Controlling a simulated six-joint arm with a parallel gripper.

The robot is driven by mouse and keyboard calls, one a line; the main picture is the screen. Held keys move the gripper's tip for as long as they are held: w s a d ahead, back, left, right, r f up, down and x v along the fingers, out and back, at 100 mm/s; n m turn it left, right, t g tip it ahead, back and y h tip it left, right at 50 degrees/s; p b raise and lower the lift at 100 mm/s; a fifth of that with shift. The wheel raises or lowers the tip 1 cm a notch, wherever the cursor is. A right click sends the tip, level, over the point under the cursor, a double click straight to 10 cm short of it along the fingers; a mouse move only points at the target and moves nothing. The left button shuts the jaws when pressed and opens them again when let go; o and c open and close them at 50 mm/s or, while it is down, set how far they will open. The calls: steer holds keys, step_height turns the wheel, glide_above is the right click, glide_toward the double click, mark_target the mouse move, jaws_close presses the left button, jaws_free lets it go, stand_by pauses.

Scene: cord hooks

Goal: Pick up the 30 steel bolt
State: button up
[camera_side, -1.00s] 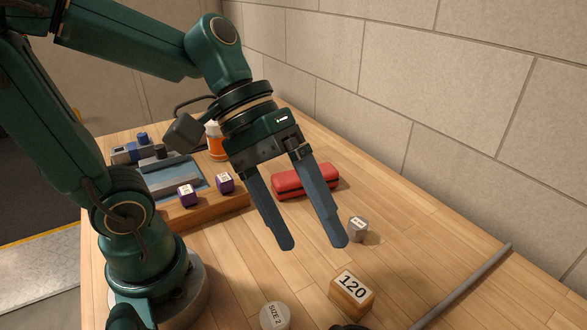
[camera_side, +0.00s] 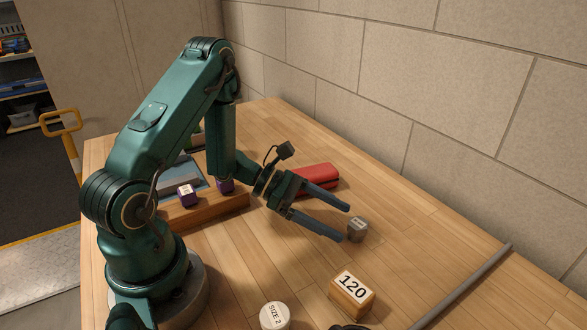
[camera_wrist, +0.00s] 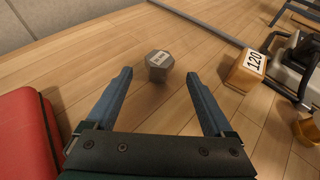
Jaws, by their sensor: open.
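The steel bolt (camera_side: 357,229) is a small grey hexagonal piece with a pale label on top, too small to read for sure. It stands on the wooden table. In the wrist view the bolt (camera_wrist: 159,65) lies just beyond the fingertips, centred between them. My gripper (camera_side: 346,223) is open and empty, low over the table and roughly level, its two blue fingers pointing at the bolt. In the wrist view the gap of my gripper (camera_wrist: 160,72) is clear. I cannot tell if a fingertip touches the bolt.
A red case (camera_side: 318,178) lies behind my fingers, close to them. A wooden block marked 120 (camera_side: 352,293) and a white round piece marked SIZE 2 (camera_side: 275,316) are nearer the front. A grey rod (camera_side: 465,285) lies to the right.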

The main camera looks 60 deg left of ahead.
mark_target(355, 228)
steer(key=shift+f, duration=0.2)
steer(key=shift+x, duration=2.4)
steer(key=shift+w, duration=0.1)
steer(key=shift+c, duration=0.4)
jaws_close()
steer(key=shift+r, duration=0.2)
